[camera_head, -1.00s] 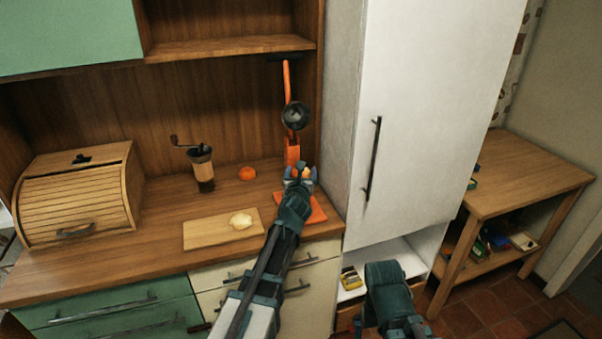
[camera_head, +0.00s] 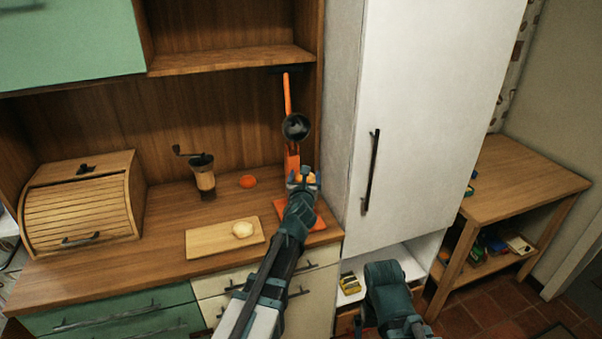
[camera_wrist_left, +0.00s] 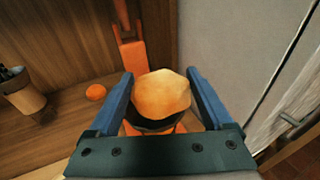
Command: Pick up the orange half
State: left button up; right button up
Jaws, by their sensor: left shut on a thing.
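My left gripper (camera_head: 303,177) is at the foot of the orange juice press (camera_head: 292,165) on the counter. In the left wrist view its blue fingers stand on both sides of a pale orange half (camera_wrist_left: 162,94), and they are shut on it. A dark round rim shows just below this half, over the orange base; I cannot tell whether they touch. Another orange piece (camera_head: 248,181) lies on the counter left of the press, and also shows in the left wrist view (camera_wrist_left: 96,92).
A cutting board (camera_head: 205,241) with a pale round piece (camera_head: 243,229) lies at the counter's front. A coffee grinder (camera_head: 204,180) and bread box (camera_head: 80,207) stand farther left. A tall white cabinet (camera_head: 410,130) rises close to the press's right.

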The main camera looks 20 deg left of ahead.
pick_arm(q)
jog(key=s+d+r+p, duration=0.1)
jog(key=s+d, duration=0.8)
jog(key=s, duration=0.1)
